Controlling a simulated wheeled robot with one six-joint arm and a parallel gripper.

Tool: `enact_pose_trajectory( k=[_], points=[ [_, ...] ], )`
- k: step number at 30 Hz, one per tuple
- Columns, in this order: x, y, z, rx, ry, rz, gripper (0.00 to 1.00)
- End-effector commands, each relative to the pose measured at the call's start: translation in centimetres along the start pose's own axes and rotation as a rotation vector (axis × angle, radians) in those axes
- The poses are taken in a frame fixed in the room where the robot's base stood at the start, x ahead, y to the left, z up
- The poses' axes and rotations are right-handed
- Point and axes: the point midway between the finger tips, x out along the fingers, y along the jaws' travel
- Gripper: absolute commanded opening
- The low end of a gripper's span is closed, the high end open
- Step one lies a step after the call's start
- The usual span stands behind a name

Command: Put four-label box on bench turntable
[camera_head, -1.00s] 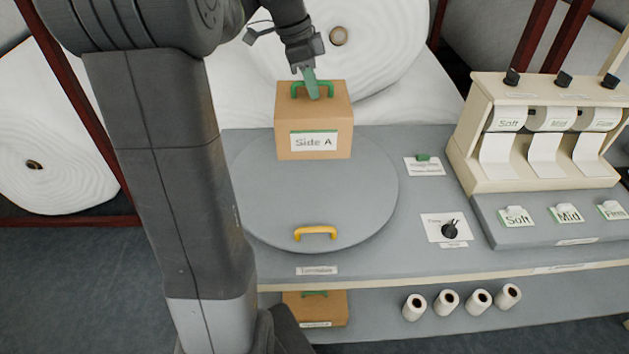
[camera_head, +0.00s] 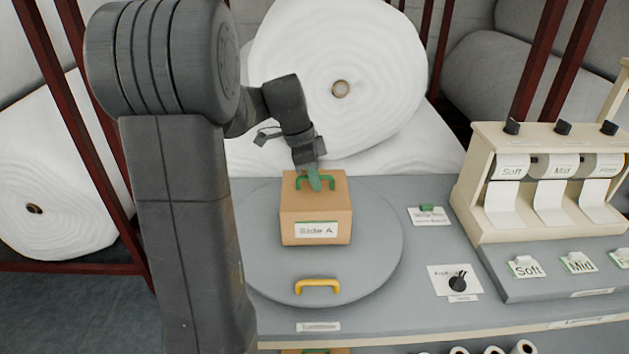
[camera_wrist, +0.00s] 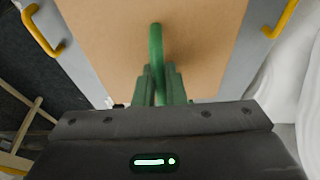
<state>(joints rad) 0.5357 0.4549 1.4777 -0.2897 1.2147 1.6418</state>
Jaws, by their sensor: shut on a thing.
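The cardboard box (camera_head: 316,214) has a "Side A" label on its front face and a green handle on top. Its other sides are hidden. My gripper (camera_head: 314,180) is shut on the green handle, which also shows between the fingers (camera_wrist: 160,88) in the wrist view. The box is upright over the middle to back of the round grey turntable (camera_head: 375,255). I cannot tell whether its base touches the disc. A yellow handle (camera_head: 317,287) is at the turntable's front edge, and two yellow handles show in the wrist view.
A cream dispenser (camera_head: 465,190) with Soft and Mid strips stands at the right. A dial card (camera_head: 455,282) and a card with a green button (camera_head: 428,213) lie beside the turntable. Large white rolls (camera_head: 340,60) stand behind.

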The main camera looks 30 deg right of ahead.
Motion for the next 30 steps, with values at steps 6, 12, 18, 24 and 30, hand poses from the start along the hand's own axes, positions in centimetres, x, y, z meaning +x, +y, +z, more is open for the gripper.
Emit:
enact_pose_trajectory(
  k=[6,12,18,24,30],
  points=[
    [0.8,0.0,0.2,0.000,0.001,-0.002,0.00],
    [1.2,0.0,0.3,0.000,0.001,-0.002,0.00],
    [1.1,0.0,0.3,0.000,0.000,0.000,0.32],
    [1.0,0.0,0.3,0.000,0.000,-0.001,0.32],
    [-1.0,-0.1,0.2,0.000,0.001,-0.005,0.32]
  ],
)
